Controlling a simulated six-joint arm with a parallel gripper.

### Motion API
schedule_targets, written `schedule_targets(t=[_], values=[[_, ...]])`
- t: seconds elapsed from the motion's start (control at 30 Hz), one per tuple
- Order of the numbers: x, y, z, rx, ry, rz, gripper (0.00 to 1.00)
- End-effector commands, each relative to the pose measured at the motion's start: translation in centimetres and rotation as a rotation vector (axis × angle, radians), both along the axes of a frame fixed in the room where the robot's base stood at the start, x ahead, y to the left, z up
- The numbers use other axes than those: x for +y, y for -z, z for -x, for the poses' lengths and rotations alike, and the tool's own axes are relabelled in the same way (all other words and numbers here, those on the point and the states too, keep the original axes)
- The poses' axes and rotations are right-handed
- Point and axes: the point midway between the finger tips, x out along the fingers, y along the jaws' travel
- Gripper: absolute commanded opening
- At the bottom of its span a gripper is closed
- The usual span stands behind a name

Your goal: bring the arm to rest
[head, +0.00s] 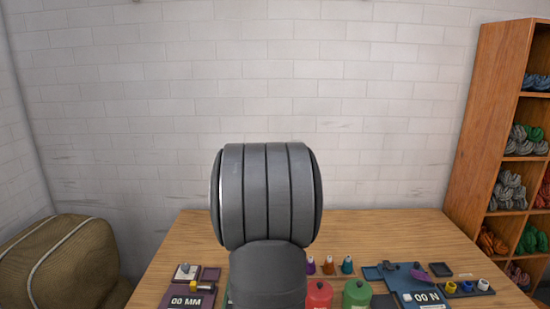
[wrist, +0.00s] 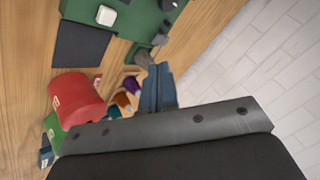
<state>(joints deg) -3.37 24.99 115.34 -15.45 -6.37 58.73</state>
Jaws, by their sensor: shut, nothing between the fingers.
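My arm (head: 266,195) rises in the middle of the head view and hides the centre of the table. My gripper (wrist: 158,75) shows in the wrist view as a narrow pair of blue-grey fingers, closed together and empty. It is hidden in the head view. The fingers appear apart from the table things, though their height is hard to judge.
The wooden table (head: 390,225) holds a purple board (head: 185,299) at left, a red canister (head: 318,295), a green canister (head: 357,294), small cones (head: 328,265) and a blue board (head: 422,285).

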Motion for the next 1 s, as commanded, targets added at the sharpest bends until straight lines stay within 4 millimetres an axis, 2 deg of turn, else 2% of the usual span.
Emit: schedule_targets(t=[0.4,0.43,0.53,0.6,0.67,1.0], values=[[0.0,5.2,0.1,0.005,0.000,-0.001,0.00],[0.0,5.3,0.1,0.003,0.000,0.000,0.00],[0.0,3.2,0.0,-0.005,0.001,0.000,0.00],[0.0,5.0,0.1,0.005,0.000,-0.001,0.00],[0.0,5.8,0.1,0.005,-0.001,0.000,0.00],[0.0,0.3,-0.1,-0.006,-0.002,-0.001,0.00]])
